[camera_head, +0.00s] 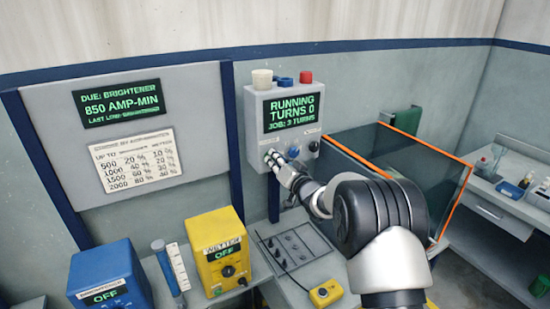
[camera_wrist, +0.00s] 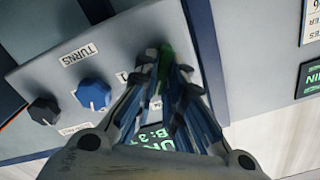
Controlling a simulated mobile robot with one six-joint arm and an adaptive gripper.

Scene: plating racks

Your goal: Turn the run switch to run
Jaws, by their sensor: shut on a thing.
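The grey control box (camera_head: 254,112) on the wall has a lit display (camera_head: 291,113) reading "RUNNING", "TURNS 0" and "JOB: 3 TURNS". My gripper (camera_head: 273,158) is at the lower left of its front face. In the wrist view my gripper (camera_wrist: 166,72) is shut on the green run switch (camera_wrist: 165,57), which shows between the fingertips. The fingers hide most of the switch and its label, so its exact angle is unclear. A blue knob (camera_wrist: 93,94) labelled "TURNS" and a black knob (camera_wrist: 43,110) sit beside it, apart from the fingers.
A glass-walled tank with orange edges (camera_head: 452,205) is at right, beyond my arm.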

